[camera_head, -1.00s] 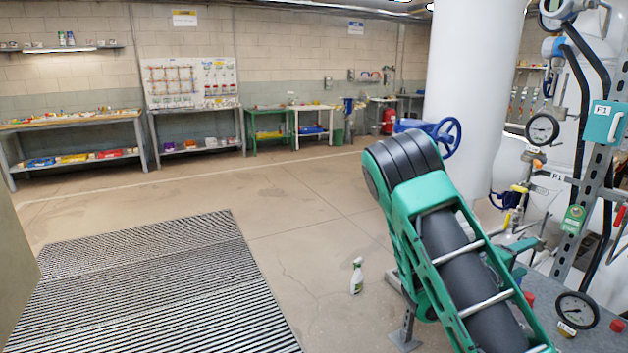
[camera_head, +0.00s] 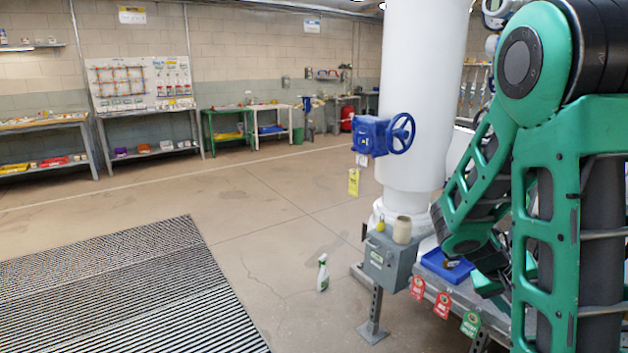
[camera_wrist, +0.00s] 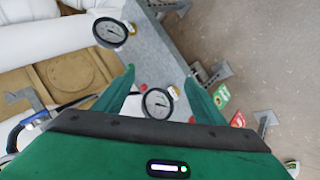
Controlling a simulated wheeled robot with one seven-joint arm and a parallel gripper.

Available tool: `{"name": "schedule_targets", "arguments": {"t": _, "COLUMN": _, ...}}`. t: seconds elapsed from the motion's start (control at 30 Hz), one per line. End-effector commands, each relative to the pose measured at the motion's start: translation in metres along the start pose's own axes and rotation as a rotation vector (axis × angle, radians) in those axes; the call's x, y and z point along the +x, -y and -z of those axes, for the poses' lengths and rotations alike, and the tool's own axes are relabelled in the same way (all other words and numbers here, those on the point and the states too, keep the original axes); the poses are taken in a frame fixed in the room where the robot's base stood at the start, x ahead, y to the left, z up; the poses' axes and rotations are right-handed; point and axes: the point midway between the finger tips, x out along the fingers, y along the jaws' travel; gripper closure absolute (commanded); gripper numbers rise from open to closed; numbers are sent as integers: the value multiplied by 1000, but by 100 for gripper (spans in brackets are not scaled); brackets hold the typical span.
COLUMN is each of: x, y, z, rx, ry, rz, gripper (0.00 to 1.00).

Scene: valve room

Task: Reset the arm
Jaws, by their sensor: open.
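My arm (camera_head: 560,190) fills the right side of the head view, its elbow at the top and its forearm reaching down toward the grey bench (camera_head: 455,292). The gripper's tips cannot be made out there. In the wrist view my gripper (camera_wrist: 160,75) points down with its two green fingers spread apart. Nothing is held between them. A second gauge (camera_wrist: 110,31) lies beyond the left finger.
A blue tray (camera_head: 430,262) and a grey box (camera_head: 385,262) are on the bench, with red and green tags (camera_head: 443,305) along its edge. A blue handwheel (camera_head: 402,133) is by the white column (camera_head: 420,90). A spray bottle (camera_head: 323,272) stands on open floor.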

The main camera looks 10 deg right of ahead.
Motion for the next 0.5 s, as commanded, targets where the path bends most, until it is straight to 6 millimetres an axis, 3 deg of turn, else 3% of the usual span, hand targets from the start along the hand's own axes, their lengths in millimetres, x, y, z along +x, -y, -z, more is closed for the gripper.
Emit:
{"name": "schedule_targets", "arguments": {"t": 0.27, "x": -42, "y": 9, "z": -60, "rx": 90, "ry": 151, "rz": 283, "gripper": 36}}
{"name": "schedule_targets", "arguments": {"t": 0.5, "x": -94, "y": 13, "z": -109, "rx": 101, "ry": 234, "rz": 503, "gripper": 36}}
